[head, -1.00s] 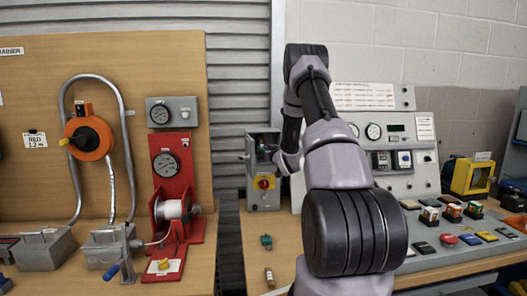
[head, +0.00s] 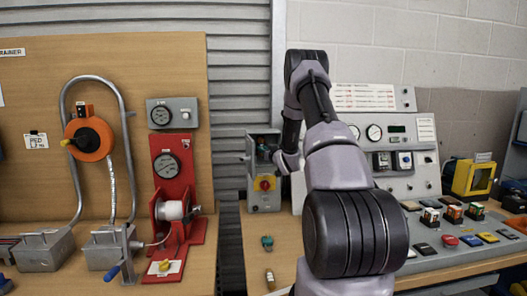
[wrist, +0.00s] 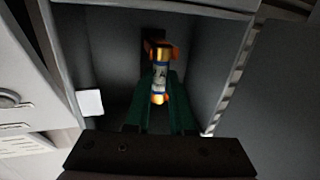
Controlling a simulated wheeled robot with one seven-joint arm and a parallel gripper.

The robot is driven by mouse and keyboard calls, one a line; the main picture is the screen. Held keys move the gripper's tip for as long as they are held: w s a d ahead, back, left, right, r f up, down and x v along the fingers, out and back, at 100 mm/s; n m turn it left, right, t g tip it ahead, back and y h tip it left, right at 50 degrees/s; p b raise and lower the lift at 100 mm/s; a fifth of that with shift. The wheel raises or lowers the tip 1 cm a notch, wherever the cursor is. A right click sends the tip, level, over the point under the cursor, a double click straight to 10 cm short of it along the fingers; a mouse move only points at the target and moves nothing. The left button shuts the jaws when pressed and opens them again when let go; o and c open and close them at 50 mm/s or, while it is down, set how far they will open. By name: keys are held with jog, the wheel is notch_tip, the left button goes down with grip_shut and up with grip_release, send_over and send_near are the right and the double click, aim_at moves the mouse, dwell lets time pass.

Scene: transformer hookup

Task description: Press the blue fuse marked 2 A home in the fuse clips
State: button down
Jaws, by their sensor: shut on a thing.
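The blue fuse (wrist: 159,76) shows in the wrist view, upright in the picture, with a printed label, a blue band and shiny copper-coloured end caps. My gripper (wrist: 160,98) has its green fingers shut on it, one on each side. The fuse's upper end is at a copper-coloured clip (wrist: 158,46) inside a grey box; I cannot tell how far it is seated. In the head view this box (head: 263,205) stands at the back of the bench with its upper compartment open. My arm reaches to it, and the fuse cannot be made out clearly there.
The box walls (wrist: 220,70) close in around my gripper. An instrument panel (head: 405,165) stands to the right.

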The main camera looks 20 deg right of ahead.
jog(key=shift+w, duration=0.1)
jog(key=c, duration=0.7)
grip_release()
jog(key=shift+s+a, duration=0.2)
jog(key=shift+s, duration=0.6)
jog(key=shift+s+a, duration=0.25)
jog(key=shift+s, duration=0.55)
jog(key=shift+s+a, duration=0.2)
jog(key=shift+s, duration=0.6)
jog(key=s, duration=1)
jog(key=shift+s+d, duration=0.1)
jog(key=shift+s, duration=0.3)
